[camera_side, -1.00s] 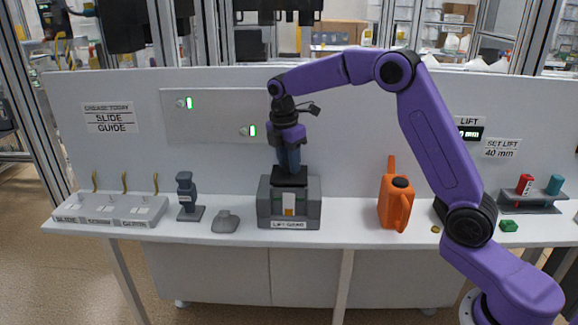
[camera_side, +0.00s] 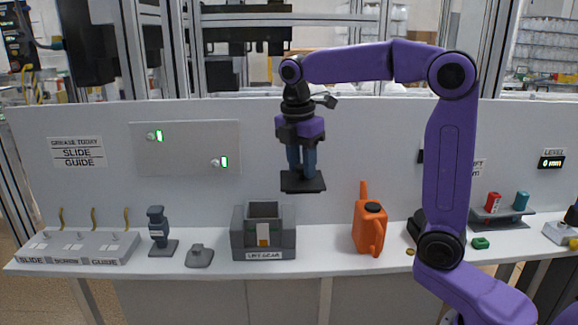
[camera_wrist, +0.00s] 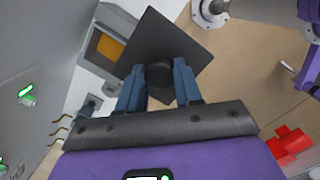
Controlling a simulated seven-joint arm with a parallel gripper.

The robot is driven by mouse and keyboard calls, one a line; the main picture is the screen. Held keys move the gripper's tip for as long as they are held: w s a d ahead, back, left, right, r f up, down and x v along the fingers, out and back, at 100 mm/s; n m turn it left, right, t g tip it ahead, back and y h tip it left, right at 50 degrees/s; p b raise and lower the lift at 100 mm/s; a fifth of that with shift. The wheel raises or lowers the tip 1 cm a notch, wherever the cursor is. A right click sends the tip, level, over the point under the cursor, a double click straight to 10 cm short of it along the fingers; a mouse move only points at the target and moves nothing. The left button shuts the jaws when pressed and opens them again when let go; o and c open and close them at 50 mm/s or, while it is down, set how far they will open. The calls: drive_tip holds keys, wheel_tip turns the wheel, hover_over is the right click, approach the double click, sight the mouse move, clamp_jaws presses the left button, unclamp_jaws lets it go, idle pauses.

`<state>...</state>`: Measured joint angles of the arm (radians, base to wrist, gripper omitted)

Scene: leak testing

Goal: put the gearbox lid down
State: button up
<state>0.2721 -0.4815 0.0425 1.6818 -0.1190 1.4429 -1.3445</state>
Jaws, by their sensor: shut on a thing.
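The gearbox lid (camera_side: 303,184) is a flat dark square plate with a round knob. My gripper (camera_side: 301,165) is shut on the knob and holds the lid level in the air, above and a little right of the grey gearbox housing (camera_side: 263,252). The housing stands on the bench with its top open. In the wrist view the lid (camera_wrist: 165,42) hangs between and beyond my blue fingers (camera_wrist: 159,85). It hides part of the housing (camera_wrist: 97,67), whose orange inside shows at the upper left.
An orange oil can (camera_side: 369,227) stands right of the housing. A small grey block (camera_side: 199,256) and a dark upright tool (camera_side: 158,232) stand to its left, beside a tray labelled SLIDE, SCREW, GUIDE (camera_side: 77,248). The bench between housing and can is clear.

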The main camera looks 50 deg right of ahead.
drive_tip(key=shift+s+d, duration=0.1)
drive_tip(key=shift+s, duration=0.55)
drive_tip(key=s+d+f, duration=0.5)
drive_tip(key=s+f, duration=0.6)
drive_tip(key=s, duration=0.2)
drive_tip(key=w+d+f, duration=0.1)
drive_tip(key=w+f, duration=0.2)
drive_tip(key=w, duration=0.1)
drive_tip(key=w+f, duration=0.3)
drive_tip(key=w, duration=0.1)
drive_tip(key=w+d+f, duration=0.1)
drive_tip(key=w+f, duration=0.2)
drive_tip(key=w, duration=0.2)
drive_tip(key=shift+d, duration=0.35)
drive_tip(key=shift+w+f, duration=0.3)
drive_tip(key=shift+f, duration=1.55)
drive_tip(key=shift+f, duration=0.1)
drive_tip(key=o, duration=1)
drive_tip(key=shift+o, duration=0.2)
